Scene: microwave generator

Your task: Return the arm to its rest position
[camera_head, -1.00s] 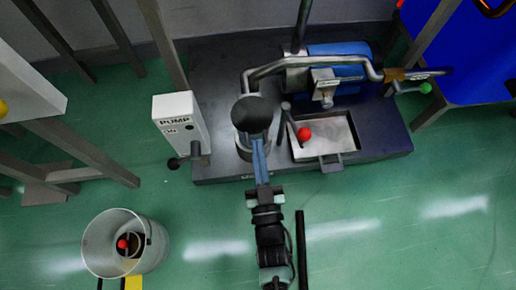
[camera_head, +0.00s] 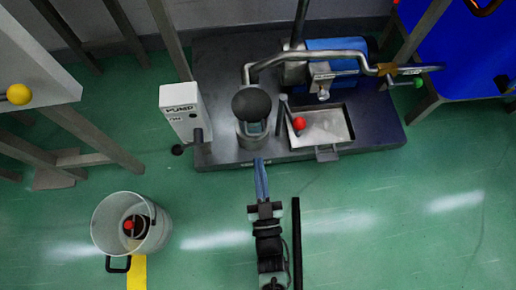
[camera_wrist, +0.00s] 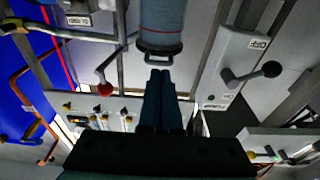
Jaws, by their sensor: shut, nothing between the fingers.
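My gripper (camera_head: 260,163) points up the picture in the head view, with its long blue-grey fingers together and nothing between them. Its tips lie at the front edge of the dark platform (camera_head: 225,158), just below the grey cylinder with a round dark top (camera_head: 251,104). They look apart from the cylinder, but height is hard to judge. In the wrist view the closed fingers (camera_wrist: 160,78) reach up from the bottom centre, their tips just under a blue-grey cylinder with a small handle (camera_wrist: 162,30). My arm runs down to the bottom edge of the head view.
A white pump box (camera_head: 183,108) with a lever stands left of the cylinder. A metal tray (camera_head: 335,125) with a red-knobbed lever (camera_head: 299,124) lies right. A grey bucket (camera_head: 105,225) stands lower left. Green floor (camera_head: 400,220) is open at lower right.

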